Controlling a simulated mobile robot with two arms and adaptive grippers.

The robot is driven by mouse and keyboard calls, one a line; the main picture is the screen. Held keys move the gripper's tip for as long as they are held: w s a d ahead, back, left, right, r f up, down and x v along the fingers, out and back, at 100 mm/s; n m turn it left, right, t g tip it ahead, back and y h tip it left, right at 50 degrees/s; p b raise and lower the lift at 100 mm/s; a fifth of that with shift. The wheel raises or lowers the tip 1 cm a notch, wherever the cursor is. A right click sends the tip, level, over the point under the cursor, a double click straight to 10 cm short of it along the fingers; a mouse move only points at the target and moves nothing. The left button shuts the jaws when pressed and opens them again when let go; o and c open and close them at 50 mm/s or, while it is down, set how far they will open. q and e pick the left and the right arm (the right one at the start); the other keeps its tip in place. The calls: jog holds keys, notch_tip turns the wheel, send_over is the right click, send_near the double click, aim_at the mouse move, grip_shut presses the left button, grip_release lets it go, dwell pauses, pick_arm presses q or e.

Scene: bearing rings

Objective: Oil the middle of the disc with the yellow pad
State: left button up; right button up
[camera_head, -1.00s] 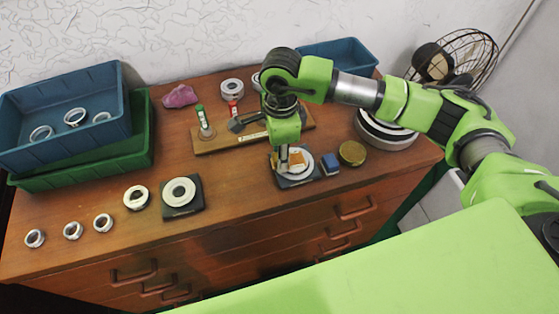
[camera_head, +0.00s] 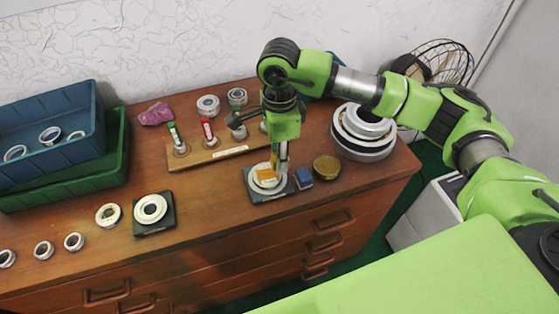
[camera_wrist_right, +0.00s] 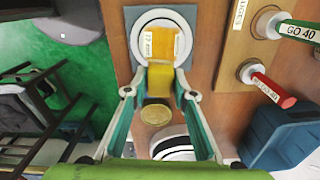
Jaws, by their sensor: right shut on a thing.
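The pale round disc (camera_head: 267,183) lies on a dark square mat (camera_head: 285,190) at the right part of the chest top. It also shows in the wrist view (camera_wrist_right: 148,22). The yellow-orange pad (camera_head: 263,173) is over the disc's middle. In the wrist view the pad (camera_wrist_right: 160,78) sits between the fingertips and has a pale label strip on its orange face. My right gripper (camera_head: 279,162) is shut on the pad and reaches down from above. I cannot tell whether the pad presses on the disc. The pad covers the disc's centre. My left gripper is not in view.
A blue block (camera_head: 303,177) and a brass tin (camera_head: 327,167) stand right of the disc. Stacked large rings (camera_head: 364,135) are beyond them. A wooden rack (camera_head: 215,154) with gauges is behind. A second disc (camera_head: 150,209) on a mat lies left.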

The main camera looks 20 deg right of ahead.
notch_tip(320, 180, up, 2)
jog(key=shift+p, duration=0.3)
jog(key=shift+d+r+p, duration=0.2)
jog(key=shift+r+p, duration=0.15)
jog(key=shift+r, duration=0.35)
jog(key=shift+a+r, duration=0.15)
jog(key=shift+r, duration=0.5)
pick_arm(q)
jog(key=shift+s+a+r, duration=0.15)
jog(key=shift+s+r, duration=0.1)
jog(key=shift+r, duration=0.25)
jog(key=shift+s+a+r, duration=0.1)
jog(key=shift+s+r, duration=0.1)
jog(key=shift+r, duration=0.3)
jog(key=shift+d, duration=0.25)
